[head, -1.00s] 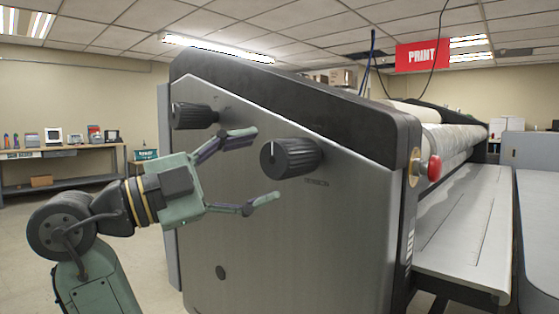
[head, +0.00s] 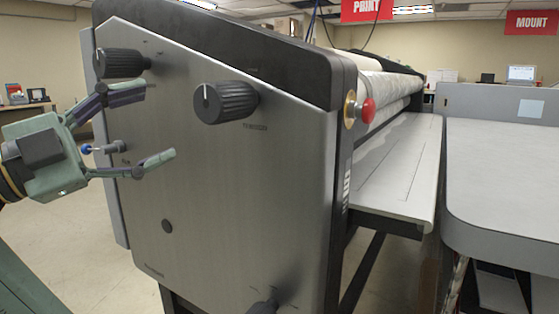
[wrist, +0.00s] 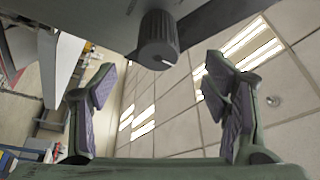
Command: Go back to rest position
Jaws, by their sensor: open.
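My gripper (head: 160,128) is at the left of the head view, in front of the laminator's grey side panel (head: 250,190). Its two fingers are spread apart with nothing between them. A small lever with a blue part (head: 87,149) shows on the panel between the fingers. The upper finger is just below the upper left black knob (head: 120,63) in the picture; I cannot tell if they touch. A second black knob (head: 225,102) is to the right, apart from the fingers. In the wrist view the open fingers (wrist: 165,100) frame ceiling, with a black knob (wrist: 158,40) beyond them.
A red stop button (head: 366,110) sticks out at the panel's right edge. Another knob (head: 265,305) is low on the panel. A grey table (head: 500,180) stands at the right. Open floor (head: 60,225) lies left of the machine.

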